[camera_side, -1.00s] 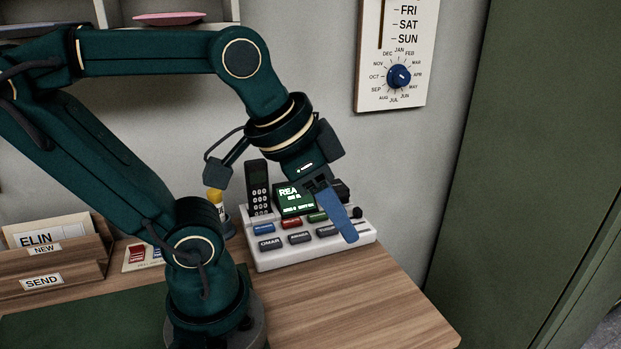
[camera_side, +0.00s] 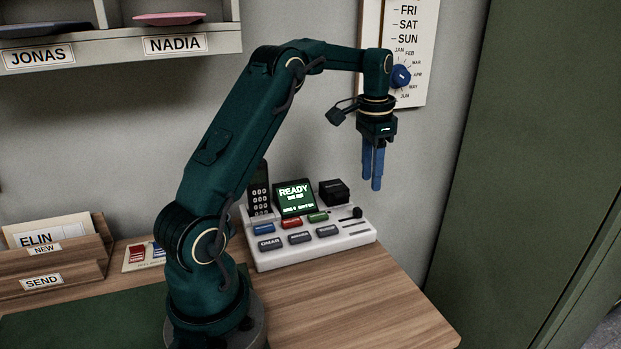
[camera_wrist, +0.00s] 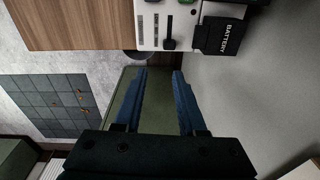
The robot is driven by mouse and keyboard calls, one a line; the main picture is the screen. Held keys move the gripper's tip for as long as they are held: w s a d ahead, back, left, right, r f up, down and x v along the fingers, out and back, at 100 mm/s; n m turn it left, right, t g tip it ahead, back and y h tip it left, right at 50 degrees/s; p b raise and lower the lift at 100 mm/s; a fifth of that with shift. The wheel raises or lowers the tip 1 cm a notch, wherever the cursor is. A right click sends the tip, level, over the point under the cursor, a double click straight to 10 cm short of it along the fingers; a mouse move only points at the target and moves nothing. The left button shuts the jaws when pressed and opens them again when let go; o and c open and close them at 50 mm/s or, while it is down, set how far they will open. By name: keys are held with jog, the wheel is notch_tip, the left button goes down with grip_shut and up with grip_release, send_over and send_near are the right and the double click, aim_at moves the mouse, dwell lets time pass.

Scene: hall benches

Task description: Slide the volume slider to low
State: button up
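The white phone console (camera_side: 275,258) stands on the bench. Its volume slider, a black knob (camera_side: 357,212) in a short dark slot, is at the console's right side, with the knob at the right end of the slot. In the wrist view the slider knob (camera_wrist: 169,44) sits at the slot's lower end, near the console edge. Slider markings are too small to read. My gripper (camera_side: 374,188) points down, above and slightly right of the slider, touching nothing. In the wrist view its two blue fingers (camera_wrist: 159,76) are apart with nothing between them.
A black battery box (camera_side: 333,191) stands behind the slider, near the wall. A handset (camera_side: 259,190) and lit screen (camera_side: 294,198) are further left on the console. A wall calendar panel with a blue dial (camera_side: 401,77) is behind my gripper. The bench front right is clear.

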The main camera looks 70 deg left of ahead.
aim_at(358, 209)
jog(key=shift+n+g, duration=0.4)
jog(key=f, duration=0.1)
jog(key=a+f, duration=0.1)
jog(key=s+a+f, duration=0.1)
jog(key=f, duration=0.1)
jog(key=shift+s, duration=0.1)
jog(key=shift+f, duration=2.3)
grip_shut()
jog(key=shift+r, duration=0.1)
